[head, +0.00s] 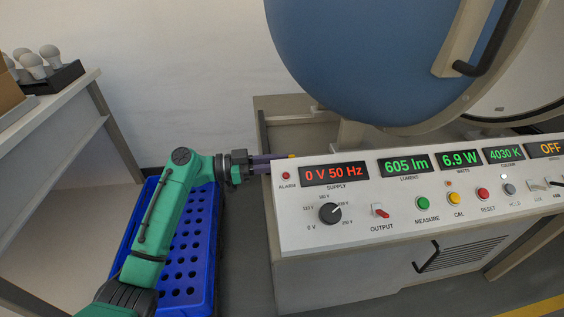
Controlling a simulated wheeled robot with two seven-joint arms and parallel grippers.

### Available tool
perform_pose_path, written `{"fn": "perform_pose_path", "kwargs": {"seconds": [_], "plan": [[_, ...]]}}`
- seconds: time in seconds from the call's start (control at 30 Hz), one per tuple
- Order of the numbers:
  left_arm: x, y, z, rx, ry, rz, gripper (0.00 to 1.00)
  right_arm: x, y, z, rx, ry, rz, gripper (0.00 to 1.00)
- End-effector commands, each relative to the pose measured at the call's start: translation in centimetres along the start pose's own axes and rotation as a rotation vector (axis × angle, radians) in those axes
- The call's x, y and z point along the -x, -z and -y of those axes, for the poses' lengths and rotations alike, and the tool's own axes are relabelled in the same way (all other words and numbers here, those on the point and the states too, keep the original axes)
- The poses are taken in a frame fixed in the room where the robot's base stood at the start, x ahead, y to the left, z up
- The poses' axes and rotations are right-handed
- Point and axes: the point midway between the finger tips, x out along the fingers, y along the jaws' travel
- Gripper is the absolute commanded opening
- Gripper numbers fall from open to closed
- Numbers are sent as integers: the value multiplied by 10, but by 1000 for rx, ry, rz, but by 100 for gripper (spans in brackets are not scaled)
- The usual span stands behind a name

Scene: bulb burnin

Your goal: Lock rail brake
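My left arm, green, reaches in from the lower left. My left gripper (272,162) points right at the left end of the instrument console (350,240). Its dark fingers run behind the console's upper left corner, so the tips are hidden. I cannot tell whether they are open, shut or holding anything. A small yellow-orange bit (291,156) shows just above the fingers at the console's top edge. I cannot tell whether it belongs to the rail brake, and no other part of a brake is clear. My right gripper is not in view.
A large blue sphere (350,60) with a black handle (490,45) overhangs the console. A blue perforated crate (200,255) stands under my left arm. A bench (60,115) at the left carries several bulbs in a dark holder (58,78). The console display reads 0 V 50 Hz.

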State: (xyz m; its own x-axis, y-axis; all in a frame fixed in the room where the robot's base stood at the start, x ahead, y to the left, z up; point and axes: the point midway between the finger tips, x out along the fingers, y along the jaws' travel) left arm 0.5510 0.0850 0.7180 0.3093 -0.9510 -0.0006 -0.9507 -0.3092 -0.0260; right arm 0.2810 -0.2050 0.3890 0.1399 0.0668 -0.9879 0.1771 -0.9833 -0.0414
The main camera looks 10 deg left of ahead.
Motion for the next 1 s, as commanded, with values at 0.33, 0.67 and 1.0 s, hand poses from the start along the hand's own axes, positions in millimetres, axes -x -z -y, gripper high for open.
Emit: {"fn": "perform_pose_path", "kwargs": {"seconds": [0.33,0.67,1.0], "plan": [[29,-1,1,-1,3,2,22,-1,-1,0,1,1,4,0],[123,-1,0,0,3,1,22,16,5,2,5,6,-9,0],[146,0,0,0,0,-1,22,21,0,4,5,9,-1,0]]}}
